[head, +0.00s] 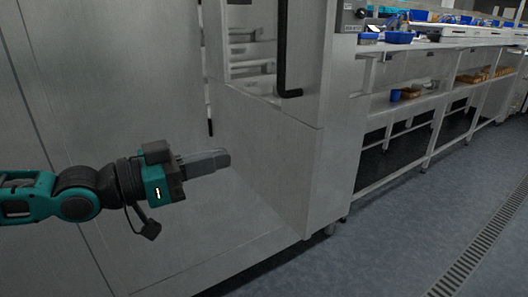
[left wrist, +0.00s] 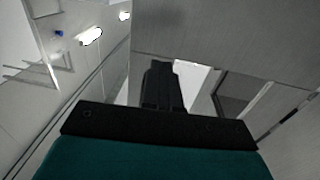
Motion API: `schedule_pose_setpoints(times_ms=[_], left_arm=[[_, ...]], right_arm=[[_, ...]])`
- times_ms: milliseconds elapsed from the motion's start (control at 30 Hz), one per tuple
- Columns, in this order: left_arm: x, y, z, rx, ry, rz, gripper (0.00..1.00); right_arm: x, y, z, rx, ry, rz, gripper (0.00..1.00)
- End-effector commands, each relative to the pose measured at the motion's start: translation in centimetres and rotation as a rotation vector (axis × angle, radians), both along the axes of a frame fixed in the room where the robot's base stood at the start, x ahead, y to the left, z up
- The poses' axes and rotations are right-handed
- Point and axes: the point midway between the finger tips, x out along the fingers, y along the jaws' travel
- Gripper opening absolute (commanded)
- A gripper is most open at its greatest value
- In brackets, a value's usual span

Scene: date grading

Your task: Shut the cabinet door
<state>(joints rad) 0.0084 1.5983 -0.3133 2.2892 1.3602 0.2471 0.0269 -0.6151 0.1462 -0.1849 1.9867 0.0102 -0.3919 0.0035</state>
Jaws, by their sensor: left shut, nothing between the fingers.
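A large grey metal cabinet (head: 265,150) fills the left and middle of the head view. A long black handle (head: 283,50) runs down its upper part, beside an opening or window through which shelf-like parts show. Broad grey panels stand to the left; I cannot tell which one is the door or how far it is open. My left gripper (head: 220,160) is shut and empty, in front of the grey panels, below and left of the handle. Its dark fingers also show in the left wrist view (left wrist: 163,88), with grey panels around them. My right gripper is not in view.
A long metal bench (head: 435,43) with blue bins (head: 398,37) stands at the back right, with a lower shelf of goods. The grey floor (head: 400,225) at the right is clear, with a drain grate (head: 485,240) along it.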

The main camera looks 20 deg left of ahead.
Motion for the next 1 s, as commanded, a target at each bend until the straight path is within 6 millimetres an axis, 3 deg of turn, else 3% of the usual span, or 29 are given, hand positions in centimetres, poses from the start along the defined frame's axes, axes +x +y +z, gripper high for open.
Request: schedule_pose_setpoints(times_ms=[1000], left_arm=[[6.3, -5.7, 0.2, -0.003, -0.002, 0.001, 0.0]], right_arm=[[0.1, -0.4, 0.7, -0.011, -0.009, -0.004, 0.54]])
